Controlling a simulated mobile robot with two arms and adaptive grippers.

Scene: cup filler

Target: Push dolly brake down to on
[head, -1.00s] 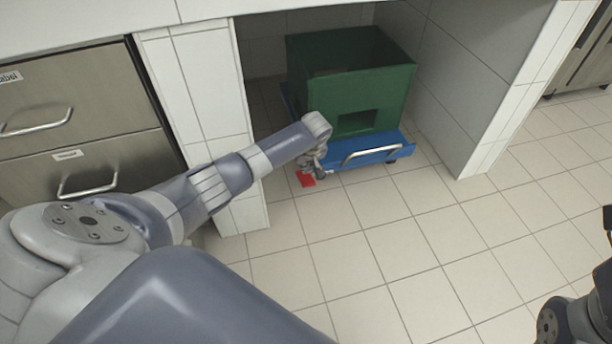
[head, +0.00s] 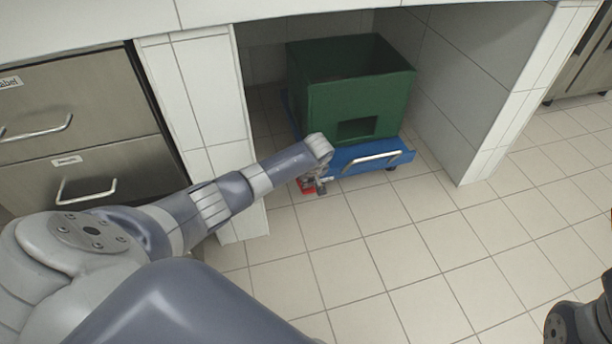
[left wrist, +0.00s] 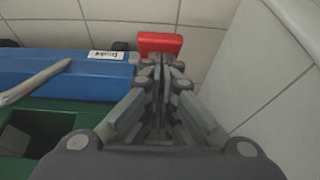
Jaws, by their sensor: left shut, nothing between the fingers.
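The blue dolly (head: 352,160) stands on the floor in the alcove under the counter, with a metal handle (head: 371,160) on its front. The red brake pedal (head: 305,186) sticks out at its front left corner, partly hidden by my gripper. In the left wrist view the red pedal (left wrist: 160,43) is just past my fingertips, beside the blue dolly edge (left wrist: 75,72). My left gripper (left wrist: 161,66) is shut and empty, with its tips at or just over the pedal; I cannot tell whether they touch. My right gripper is out of view.
A green crate (head: 352,90) sits on the dolly. White tiled walls stand to the left (head: 195,95) and right (head: 510,90) of the alcove. Steel drawers (head: 85,130) are at the left. The tiled floor (head: 430,240) in front is clear.

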